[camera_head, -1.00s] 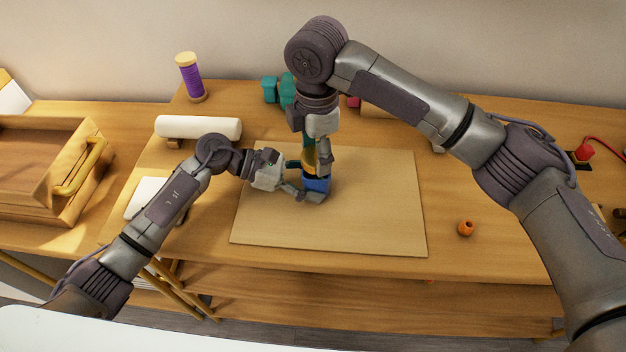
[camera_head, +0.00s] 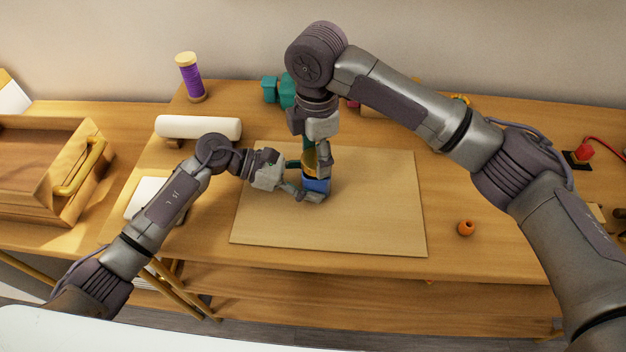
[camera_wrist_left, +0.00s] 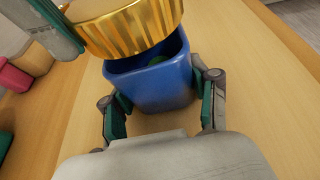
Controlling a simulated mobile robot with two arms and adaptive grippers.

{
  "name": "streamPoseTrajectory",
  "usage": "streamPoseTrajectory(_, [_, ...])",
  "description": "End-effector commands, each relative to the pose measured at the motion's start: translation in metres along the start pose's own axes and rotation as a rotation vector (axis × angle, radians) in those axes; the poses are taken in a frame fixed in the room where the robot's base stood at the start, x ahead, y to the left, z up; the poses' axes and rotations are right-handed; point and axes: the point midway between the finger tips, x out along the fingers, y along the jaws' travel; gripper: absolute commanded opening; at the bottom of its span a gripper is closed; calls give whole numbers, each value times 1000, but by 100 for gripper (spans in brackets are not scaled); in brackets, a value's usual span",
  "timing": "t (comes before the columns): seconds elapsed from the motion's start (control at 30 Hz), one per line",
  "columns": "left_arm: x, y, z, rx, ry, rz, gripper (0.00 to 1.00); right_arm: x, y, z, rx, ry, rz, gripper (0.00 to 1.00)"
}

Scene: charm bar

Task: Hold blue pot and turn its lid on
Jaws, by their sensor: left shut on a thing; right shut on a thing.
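The blue pot (camera_head: 317,186) stands upright on the board in the head view, partly hidden by my grippers. In the left wrist view the pot (camera_wrist_left: 155,85) sits between the two fingers of my left gripper (camera_head: 305,182), which is shut on it. The ribbed gold lid (camera_wrist_left: 128,25) is above the pot and offset from it. Part of the pot's opening shows below the lid, with something green inside. My right gripper (camera_head: 317,158) reaches down from above, shut on the lid (camera_head: 310,162). One of its fingers (camera_wrist_left: 50,25) shows beside the lid.
The pale board (camera_head: 375,205) has free room right of the pot. An orange bead (camera_head: 466,228) lies right of the board. A white roll (camera_head: 198,127), a purple spool (camera_head: 191,78) and teal pieces (camera_head: 280,90) stand behind. A wooden tray (camera_head: 45,165) is at left.

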Motion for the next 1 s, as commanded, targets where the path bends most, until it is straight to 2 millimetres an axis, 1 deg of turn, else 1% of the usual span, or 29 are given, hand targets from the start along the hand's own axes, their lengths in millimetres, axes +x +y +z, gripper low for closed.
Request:
streamPoseTrajectory(0.03, [1, -2, -4, -4, 7, -4, 23, 1, 0, 0, 0, 0, 0, 43])
streamPoseTrajectory(0.4, [1, -2, -4, -4, 7, -4, 23, 6, 0, 0, 0, 0, -1, 43])
streamPoseTrajectory(1.0, [1, -1, -4, -4, 7, -3, 23, 8, 0, 0, 0, 0, -1, 43])
